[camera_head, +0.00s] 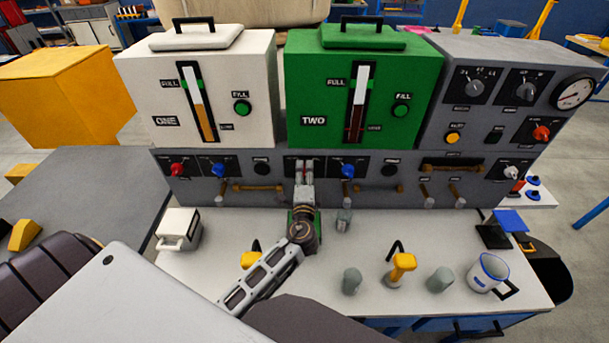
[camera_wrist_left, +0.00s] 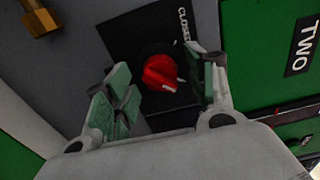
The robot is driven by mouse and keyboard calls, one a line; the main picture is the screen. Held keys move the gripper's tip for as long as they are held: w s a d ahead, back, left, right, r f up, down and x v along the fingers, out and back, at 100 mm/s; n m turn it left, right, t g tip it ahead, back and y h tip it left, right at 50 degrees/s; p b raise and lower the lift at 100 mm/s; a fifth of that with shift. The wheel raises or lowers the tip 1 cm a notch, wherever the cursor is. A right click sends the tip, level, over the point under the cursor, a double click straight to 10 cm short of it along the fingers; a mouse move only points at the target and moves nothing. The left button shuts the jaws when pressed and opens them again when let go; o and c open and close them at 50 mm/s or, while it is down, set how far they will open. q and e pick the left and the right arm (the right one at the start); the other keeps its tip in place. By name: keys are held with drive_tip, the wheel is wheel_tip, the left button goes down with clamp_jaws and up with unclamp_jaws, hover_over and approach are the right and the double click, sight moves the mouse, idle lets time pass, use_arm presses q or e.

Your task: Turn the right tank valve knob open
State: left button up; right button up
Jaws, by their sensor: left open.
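The green tank marked TWO (camera_head: 364,95) is the right tank on the grey panel (camera_head: 220,190). In the left wrist view a red knob (camera_wrist_left: 160,73) sits on a black plate (camera_wrist_left: 130,40) with a label that appears to read CLOSED. My left gripper (camera_head: 305,166) is at the panel below the tanks and hides this knob in the head view. In the left wrist view its green-padded fingers (camera_wrist_left: 160,85) stand apart on either side of the red knob. A gap seems to show on both sides, but contact is hard to judge. My right gripper is not seen.
Nearby on the panel are a blue knob (camera_head: 347,171) to the right and another blue knob (camera_head: 218,170) and a red knob (camera_head: 177,170) to the left. A white tank marked ONE (camera_head: 215,130) stands left.

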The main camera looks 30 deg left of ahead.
use_arm(q)
drive_tip(key=v, duration=1.2)
idle(0.3)
idle(0.7)
